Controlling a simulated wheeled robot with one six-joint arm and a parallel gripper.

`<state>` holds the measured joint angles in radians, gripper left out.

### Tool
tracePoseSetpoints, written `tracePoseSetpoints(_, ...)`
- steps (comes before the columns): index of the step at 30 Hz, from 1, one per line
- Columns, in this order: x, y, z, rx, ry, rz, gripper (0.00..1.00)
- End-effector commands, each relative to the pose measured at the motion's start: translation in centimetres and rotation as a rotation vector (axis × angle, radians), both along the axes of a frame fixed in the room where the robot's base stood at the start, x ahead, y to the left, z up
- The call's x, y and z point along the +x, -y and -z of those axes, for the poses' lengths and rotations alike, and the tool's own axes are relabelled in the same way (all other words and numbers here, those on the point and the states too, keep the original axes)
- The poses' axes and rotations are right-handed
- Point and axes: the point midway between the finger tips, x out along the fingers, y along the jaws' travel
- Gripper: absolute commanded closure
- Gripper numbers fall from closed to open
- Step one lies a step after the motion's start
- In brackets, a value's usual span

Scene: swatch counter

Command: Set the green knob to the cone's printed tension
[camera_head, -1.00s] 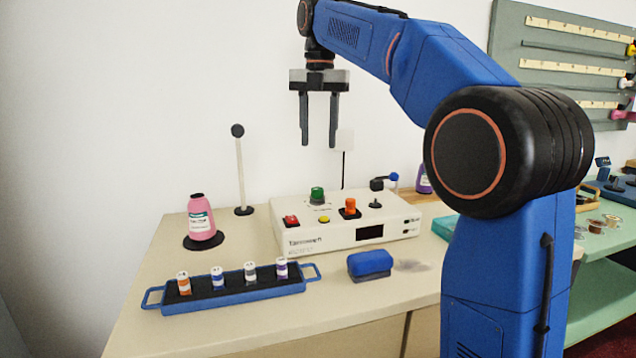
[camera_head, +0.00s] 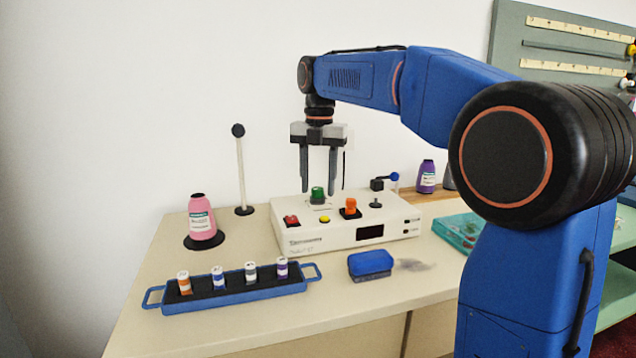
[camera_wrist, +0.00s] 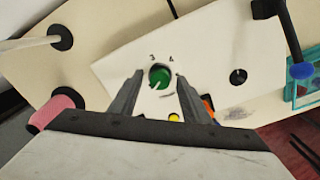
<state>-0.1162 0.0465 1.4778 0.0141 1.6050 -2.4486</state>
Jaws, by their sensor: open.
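The green knob (camera_head: 318,195) stands on top of the white machine (camera_head: 350,235). In the wrist view the knob (camera_wrist: 159,77) has a pale pointer line, with printed digits, seemingly 3 and 4, beyond it. My gripper (camera_head: 319,190) points down over the machine, open, its fingers on either side of the knob in both views. I cannot tell whether the fingers are level with it; no contact shows. The pink cone (camera_head: 202,220) stands upright on a black round base at the left. Its label is too small to read.
An orange knob (camera_head: 350,206), a red switch (camera_head: 291,221) and a yellow button (camera_head: 324,219) sit near the green knob. A blue tray (camera_head: 240,295) with several small spools, a blue block (camera_head: 370,263) and a thin post (camera_head: 240,175) stand around the machine.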

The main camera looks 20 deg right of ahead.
Motion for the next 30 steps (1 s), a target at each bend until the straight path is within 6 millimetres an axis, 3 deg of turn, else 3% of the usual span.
tracePoseSetpoints(4, 0.00, 0.00, -0.01, 0.000, 0.000, 0.000, 0.57)
tracePoseSetpoints(9, 0.00, 0.00, -0.01, 0.000, 0.000, 0.000, 0.95)
tracePoseSetpoints(10, 0.00, 0.00, -0.01, 0.000, 0.000, 0.000, 0.98)
tracePoseSetpoints(20, 0.00, 0.00, -0.02, 0.000, -0.001, 0.035, 0.98)
tracePoseSetpoints(30, -0.01, 0.00, -0.03, 0.000, 0.000, 0.251, 0.98)
